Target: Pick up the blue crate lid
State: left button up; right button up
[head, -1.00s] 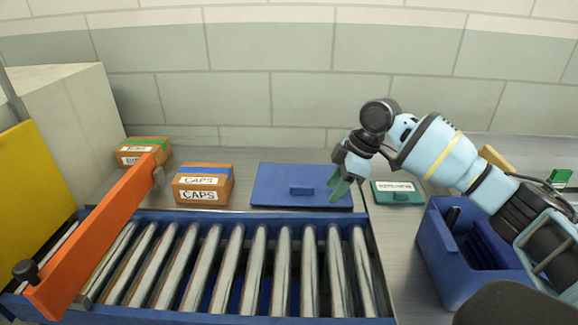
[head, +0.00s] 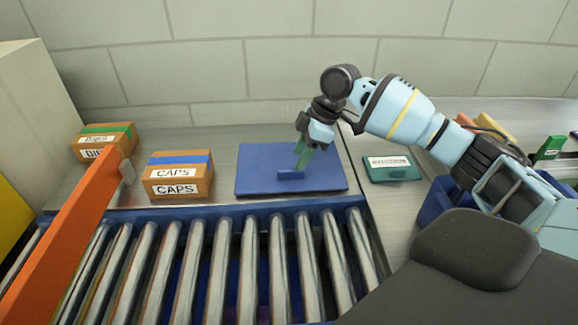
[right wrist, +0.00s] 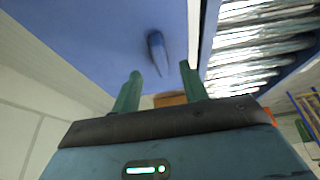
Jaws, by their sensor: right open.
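The blue crate lid (head: 255,181) lies flat on the metal surface behind the roller conveyor, with a small raised handle (head: 290,175) near its middle. My right gripper (head: 304,157) is over the lid with its green fingers pointing down close to the handle. In the right wrist view the lid (right wrist: 90,40) fills the upper left. Its handle (right wrist: 157,52) shows ahead of and between the two open fingertips (right wrist: 160,74), and nothing is held. Whether the fingers touch the lid is not clear. My left gripper is not in view.
The roller conveyor (head: 190,265) runs in front of the lid. A CAPS box (head: 178,178) stands left of it, with another box (head: 105,142) behind an orange bar (head: 70,235). A green labelled case (head: 391,169) lies to the right, near a blue bin (head: 435,200). A wall rises behind.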

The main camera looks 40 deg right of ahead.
aim_at(293, 168)
jog(key=shift+x, duration=2.55)
jog(key=shift+a, duration=0.1)
grip_shut()
